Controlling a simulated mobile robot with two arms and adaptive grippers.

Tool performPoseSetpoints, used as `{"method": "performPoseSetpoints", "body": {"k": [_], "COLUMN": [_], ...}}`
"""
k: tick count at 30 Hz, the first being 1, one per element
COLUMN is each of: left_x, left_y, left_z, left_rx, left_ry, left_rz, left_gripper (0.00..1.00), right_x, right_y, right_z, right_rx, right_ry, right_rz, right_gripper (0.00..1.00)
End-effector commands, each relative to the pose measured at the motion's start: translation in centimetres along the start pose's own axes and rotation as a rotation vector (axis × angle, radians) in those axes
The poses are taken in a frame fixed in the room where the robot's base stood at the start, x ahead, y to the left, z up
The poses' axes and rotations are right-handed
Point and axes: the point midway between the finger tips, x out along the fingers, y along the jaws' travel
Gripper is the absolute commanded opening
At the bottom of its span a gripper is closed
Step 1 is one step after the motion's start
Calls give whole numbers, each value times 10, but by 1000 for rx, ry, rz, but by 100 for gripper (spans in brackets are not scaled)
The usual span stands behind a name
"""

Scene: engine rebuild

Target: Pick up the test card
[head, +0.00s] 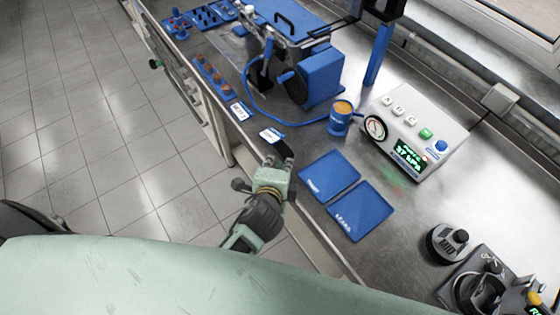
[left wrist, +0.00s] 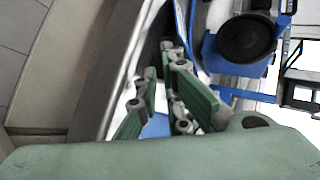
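Two small white cards with blue print lie near the bench's front edge in the head view. One card (head: 271,136) is just beyond the tips of my left gripper (head: 281,153); the other card (head: 241,111) lies farther back to the left. The print is too small to tell which is the test card. In the left wrist view my left gripper (left wrist: 160,105) has its green fingers apart, and a blue and white patch (left wrist: 157,127) shows between them, below the fingertips. No card is visibly gripped. My right gripper is not in view.
Two blue trays (head: 329,176) (head: 360,210) lie to the right of my left gripper. A grey gauge box (head: 414,131), a blue cup (head: 341,119) and a blue hose (head: 262,113) stand behind. A blue rack (head: 213,76) runs along the front edge.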

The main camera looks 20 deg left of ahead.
Motion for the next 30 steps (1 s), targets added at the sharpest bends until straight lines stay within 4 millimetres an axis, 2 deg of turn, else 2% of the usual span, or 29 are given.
{"method": "performPoseSetpoints", "body": {"k": [3,30], "left_x": [0,0], "left_y": [0,0], "left_z": [0,0], "left_rx": [0,0], "left_ry": [0,0], "left_rz": [0,0], "left_gripper": [0,0], "right_x": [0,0], "right_y": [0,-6], "right_z": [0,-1], "right_rx": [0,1], "right_ry": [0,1], "right_rz": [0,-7], "right_gripper": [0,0]}}
